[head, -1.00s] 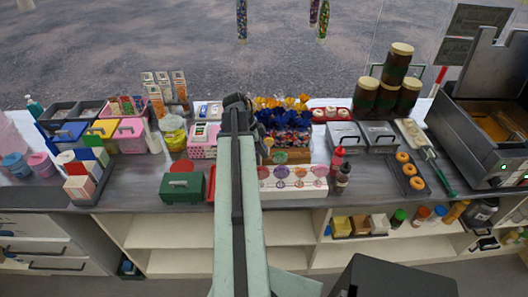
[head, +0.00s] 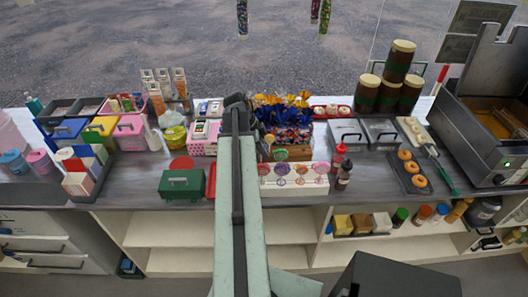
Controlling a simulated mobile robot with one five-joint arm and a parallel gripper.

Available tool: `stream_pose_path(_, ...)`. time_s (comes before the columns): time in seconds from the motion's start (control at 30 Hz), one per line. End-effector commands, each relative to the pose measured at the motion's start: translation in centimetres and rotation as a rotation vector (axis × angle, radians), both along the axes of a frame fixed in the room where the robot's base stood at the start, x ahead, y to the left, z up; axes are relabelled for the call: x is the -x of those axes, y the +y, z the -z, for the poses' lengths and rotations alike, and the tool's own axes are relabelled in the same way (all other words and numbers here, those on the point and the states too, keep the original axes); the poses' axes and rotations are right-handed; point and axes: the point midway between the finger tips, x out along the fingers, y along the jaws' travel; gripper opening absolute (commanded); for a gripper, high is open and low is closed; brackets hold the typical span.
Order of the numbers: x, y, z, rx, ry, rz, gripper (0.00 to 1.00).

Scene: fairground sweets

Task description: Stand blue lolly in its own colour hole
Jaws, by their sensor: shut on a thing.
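A long white block (head: 312,188) stands at the front edge of the counter. Several round coloured shapes show on it, among them a purple one (head: 282,169), an orange one (head: 301,169) and a pink one (head: 321,167). At this size I cannot tell lollies from colour-ringed holes there. I cannot make out the blue lolly. My arm rises through the middle of the view, and its dark far end is just left of the bags of sweets. My gripper is hidden behind the arm, so its jaws and anything in them do not show.
A green box (head: 181,184) stands left of the arm. Sauce bottles (head: 341,170) stand close to the block's right end. Bags of sweets (head: 285,120) are behind it. A doughnut tray (head: 410,172) and a fryer (head: 485,110) are on the right.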

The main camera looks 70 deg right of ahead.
Motion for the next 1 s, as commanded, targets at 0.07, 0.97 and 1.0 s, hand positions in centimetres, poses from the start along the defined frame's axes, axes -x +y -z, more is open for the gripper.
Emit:
stream_pose_path(0.07, 0.0, 0.0, 0.0, 0.000, 0.000, 0.000, 0.00)
stream_pose_path(0.97, 0.1, 0.0, 1.8, 0.000, 0.000, 0.002, 0.00)
stream_pose_path(1.0, 0.1, 0.0, 2.1, 0.000, 0.000, 0.002, 0.00)
